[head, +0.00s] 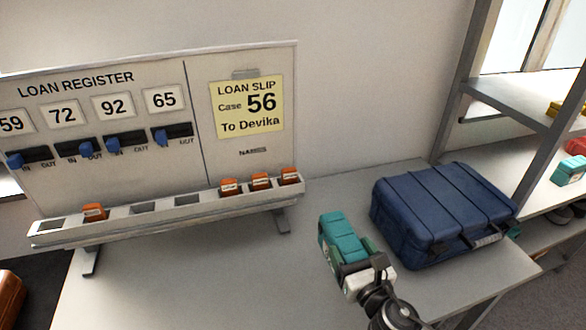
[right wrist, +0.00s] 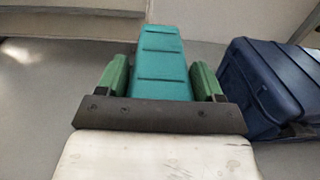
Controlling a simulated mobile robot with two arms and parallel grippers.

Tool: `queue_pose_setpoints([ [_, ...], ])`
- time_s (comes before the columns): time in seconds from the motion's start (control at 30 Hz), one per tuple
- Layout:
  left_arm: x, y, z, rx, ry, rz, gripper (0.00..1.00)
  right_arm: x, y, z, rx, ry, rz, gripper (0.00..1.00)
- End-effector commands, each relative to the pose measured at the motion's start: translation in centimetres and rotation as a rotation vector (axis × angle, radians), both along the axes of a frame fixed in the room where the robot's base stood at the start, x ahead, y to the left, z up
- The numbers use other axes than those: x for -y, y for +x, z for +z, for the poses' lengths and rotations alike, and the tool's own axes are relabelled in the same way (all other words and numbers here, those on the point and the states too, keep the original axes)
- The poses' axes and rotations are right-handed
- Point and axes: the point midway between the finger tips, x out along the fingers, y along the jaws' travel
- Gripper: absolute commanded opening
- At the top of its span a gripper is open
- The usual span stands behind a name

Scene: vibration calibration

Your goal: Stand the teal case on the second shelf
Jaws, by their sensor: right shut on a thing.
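The teal case (head: 343,237) is a small ribbed box in my right gripper (head: 350,262), held over the table left of the large blue case. In the right wrist view the teal case (right wrist: 160,62) sits between the two green fingers of my right gripper (right wrist: 161,80), which are shut on it. The shelf unit (head: 499,98) stands at the right, with a grey upper board (head: 510,103) and a lower board (head: 545,190) in view. My left gripper is not in view.
A large blue case (head: 440,212) lies on the table (head: 200,285) beside the shelf post; it also shows in the right wrist view (right wrist: 262,90). A loan register board (head: 150,140) with orange tags stands at the left. Another teal item (head: 570,170) and a red one (head: 577,146) sit on the shelf.

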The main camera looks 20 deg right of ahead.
Motion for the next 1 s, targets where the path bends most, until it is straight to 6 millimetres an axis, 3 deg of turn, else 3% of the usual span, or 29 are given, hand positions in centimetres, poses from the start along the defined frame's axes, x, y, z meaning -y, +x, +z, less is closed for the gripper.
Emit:
queue_pose_setpoints([
  [0.1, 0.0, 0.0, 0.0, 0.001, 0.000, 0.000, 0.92, -2.4, -3.5, 0.1, -0.003, 0.012, -0.002, 0.22],
  [0.3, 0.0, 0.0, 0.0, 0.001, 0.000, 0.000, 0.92, -4.2, -7.2, 1.1, 0.002, 0.004, -0.030, 0.22],
  [1.0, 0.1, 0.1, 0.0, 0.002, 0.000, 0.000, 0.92, -4.4, -7.8, 1.4, 0.005, 0.000, -0.039, 0.22],
])
